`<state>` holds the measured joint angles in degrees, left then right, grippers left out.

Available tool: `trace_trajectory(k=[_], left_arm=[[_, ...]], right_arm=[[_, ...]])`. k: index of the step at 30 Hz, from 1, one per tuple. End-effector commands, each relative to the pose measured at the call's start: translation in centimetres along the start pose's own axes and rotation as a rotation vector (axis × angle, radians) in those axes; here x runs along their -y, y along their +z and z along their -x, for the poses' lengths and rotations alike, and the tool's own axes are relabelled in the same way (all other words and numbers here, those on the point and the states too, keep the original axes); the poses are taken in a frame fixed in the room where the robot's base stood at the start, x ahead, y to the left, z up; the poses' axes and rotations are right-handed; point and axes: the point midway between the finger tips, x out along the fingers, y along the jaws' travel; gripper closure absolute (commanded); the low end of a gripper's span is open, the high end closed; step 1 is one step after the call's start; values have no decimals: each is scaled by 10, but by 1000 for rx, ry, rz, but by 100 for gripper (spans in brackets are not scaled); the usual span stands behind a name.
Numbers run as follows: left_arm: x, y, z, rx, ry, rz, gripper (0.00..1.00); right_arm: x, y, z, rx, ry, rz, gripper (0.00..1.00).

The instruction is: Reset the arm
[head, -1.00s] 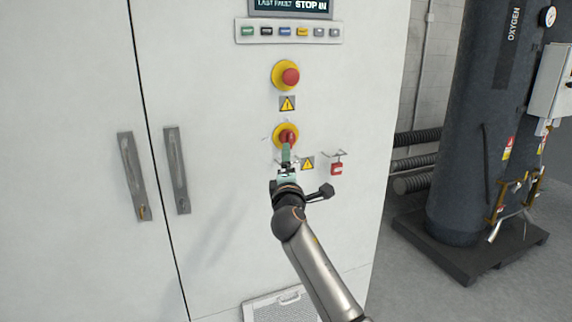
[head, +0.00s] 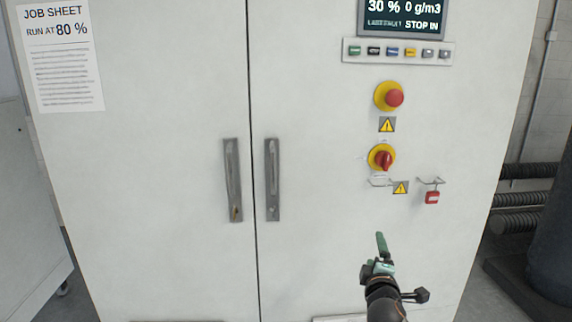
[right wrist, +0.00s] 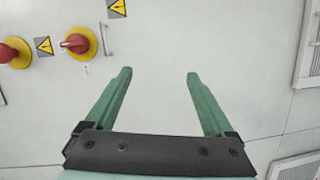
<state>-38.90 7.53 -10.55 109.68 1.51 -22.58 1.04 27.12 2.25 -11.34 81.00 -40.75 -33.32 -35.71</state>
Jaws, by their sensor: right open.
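My right gripper (head: 381,246) is in front of the white cabinet (head: 180,120), below the red and yellow rotary switch (head: 382,158). In the right wrist view its two green fingers (right wrist: 157,80) are spread apart with nothing between them. The rotary switch shows there too (right wrist: 76,44), at the upper left, apart from the fingers. My left gripper is in neither view.
A red emergency button (head: 394,97) sits above the switch. A red padlock (head: 432,197) hangs at its lower right. Two door handles (head: 233,180) (head: 272,180) stand left. A display (head: 402,16) and a button strip (head: 398,51) are at the top. A job sheet (head: 60,55) reads 80 %.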

Motion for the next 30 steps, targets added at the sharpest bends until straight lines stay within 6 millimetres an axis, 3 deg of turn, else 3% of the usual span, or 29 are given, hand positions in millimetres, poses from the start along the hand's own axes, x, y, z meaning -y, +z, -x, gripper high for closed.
trace_trajectory(k=[1,6,12,15,18,22,26,30], left_arm=[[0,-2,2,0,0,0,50],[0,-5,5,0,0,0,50],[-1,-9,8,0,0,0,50],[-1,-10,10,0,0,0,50],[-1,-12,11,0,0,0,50],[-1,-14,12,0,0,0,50],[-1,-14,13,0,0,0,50],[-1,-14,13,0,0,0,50]], right_arm=[[37,7,17,-14,-63,-68,12],[134,23,78,-37,-247,-319,12],[222,42,172,-5,-457,-626,12],[254,51,224,35,-556,-783,12],[277,58,274,89,-644,-932,12],[293,65,327,159,-727,-1089,12],[299,68,357,206,-771,-1184,12],[300,69,368,225,-786,-1220,12]])
